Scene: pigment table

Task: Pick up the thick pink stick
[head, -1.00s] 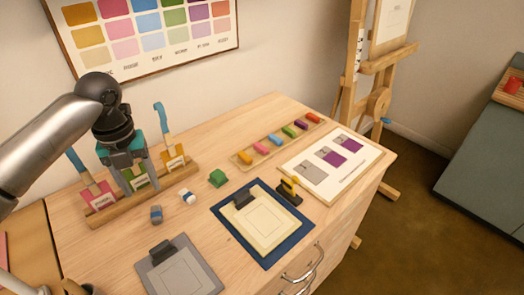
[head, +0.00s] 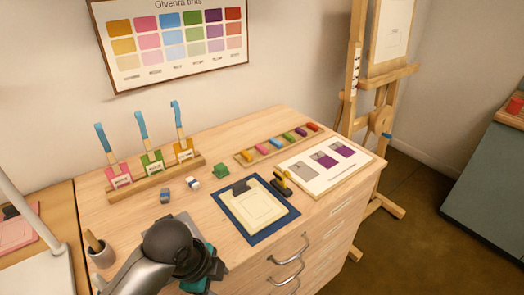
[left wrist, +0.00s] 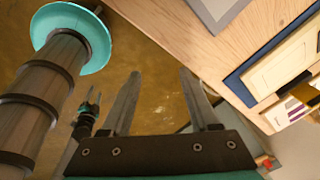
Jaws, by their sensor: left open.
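The pink stick (head: 261,149) lies in a long wooden tray (head: 243,162) toward the back of the table, between an orange-yellow stick (head: 248,154) and a blue one (head: 275,143). My left gripper (left wrist: 160,75) is open and empty in the left wrist view, with floor behind its fingers. In the head view it is low at the front left of the table, well away from the tray, and its fingers are mostly hidden. A small dark two-pronged part (left wrist: 88,112) in the left wrist view looks like my right gripper; its jaws are too small to judge.
A rack (head: 155,183) with several blue-handled tools stands at the back left. A white card (head: 345,168) is at right.

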